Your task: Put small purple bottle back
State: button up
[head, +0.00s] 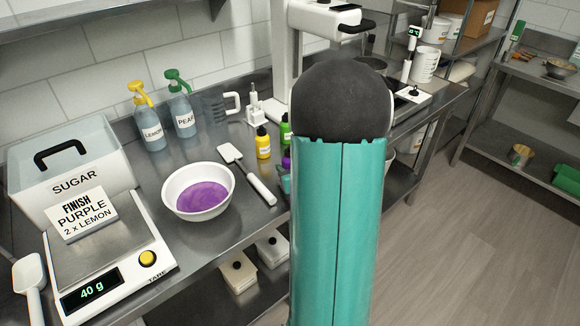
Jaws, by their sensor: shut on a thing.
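A small purple bottle (286,162) shows only as a sliver at the left edge of my arm, near the back of the steel bench. Most of it is hidden, and I cannot tell whether it stands on the bench or is held. A small yellow bottle (263,143) and a small green bottle (285,132) stand near it, the green one partly covered by my arm. My gripper is hidden behind my teal arm link and its dark round joint. A small teal piece shows just below the purple bottle; I cannot tell what it belongs to.
A white bowl (198,195) of purple liquid and a white spatula (245,172) lie left of my arm. Further left are a scale (103,265) reading 40 g, a sugar bin (88,170), and lemon (149,122) and pear (179,110) pump bottles. Open floor lies right.

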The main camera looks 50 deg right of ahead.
jog(key=shift+f, duration=0.45)
jog(key=o, duration=1.1)
jog(key=shift+o, duration=0.2)
